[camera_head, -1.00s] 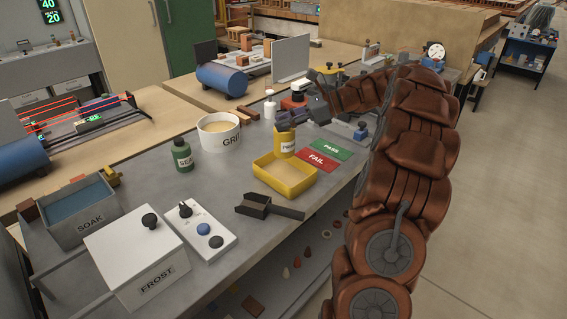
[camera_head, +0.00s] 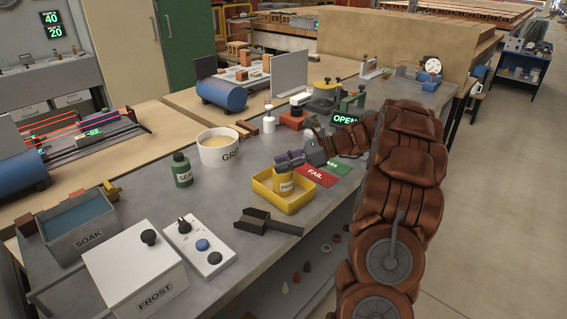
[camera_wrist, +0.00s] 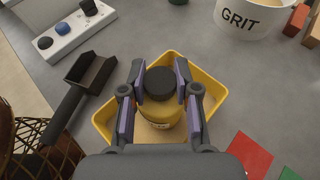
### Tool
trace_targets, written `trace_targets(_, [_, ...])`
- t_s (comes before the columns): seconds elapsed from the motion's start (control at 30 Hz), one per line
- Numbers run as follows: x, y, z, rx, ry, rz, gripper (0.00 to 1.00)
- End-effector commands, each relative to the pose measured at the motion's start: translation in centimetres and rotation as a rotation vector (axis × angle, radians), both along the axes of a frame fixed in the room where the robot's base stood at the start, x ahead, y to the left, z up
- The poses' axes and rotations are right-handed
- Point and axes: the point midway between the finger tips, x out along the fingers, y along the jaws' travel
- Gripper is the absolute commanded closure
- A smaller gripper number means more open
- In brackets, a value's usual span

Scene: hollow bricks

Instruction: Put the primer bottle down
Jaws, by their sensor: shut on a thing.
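The primer bottle, yellow with a white label and a dark cap, is upright at the yellow tray in the head view (camera_head: 284,184). In the wrist view the bottle (camera_wrist: 158,112) stands between the two fingers, with the tray floor around it. My gripper (camera_wrist: 160,88) is shut on the bottle near its top; in the head view my gripper (camera_head: 290,160) covers the cap. The yellow tray (camera_head: 262,194) has low walls; it also shows in the wrist view (camera_wrist: 220,112). I cannot tell whether the bottle's base touches the tray floor.
A dark scoop-like holder (camera_head: 254,221) lies in front of the tray. The red FAIL card (camera_head: 318,176) is right of it, and the GRIT tub (camera_head: 219,150) and green bottle (camera_head: 181,170) are left. The bench between them is clear.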

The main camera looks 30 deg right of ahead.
Motion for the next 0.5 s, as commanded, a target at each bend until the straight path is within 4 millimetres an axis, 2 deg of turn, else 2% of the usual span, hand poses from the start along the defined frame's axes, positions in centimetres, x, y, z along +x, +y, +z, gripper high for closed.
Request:
trace_targets(0.13, [0.03, 0.02, -0.23, 0.002, 0.0, 0.0, 1.0])
trace_targets(0.17, [0.02, 0.01, -0.25, 0.001, 0.0, 0.0, 0.67])
trace_targets(0.2, [0.01, 0.0, -0.25, 0.001, -0.001, -0.001, 0.62])
trace_targets(0.37, [0.01, 0.0, -0.25, 0.0, 0.0, 0.0, 0.46])
trace_targets(0.5, [0.01, 0.0, -0.25, 0.0, 0.0, 0.0, 0.45])
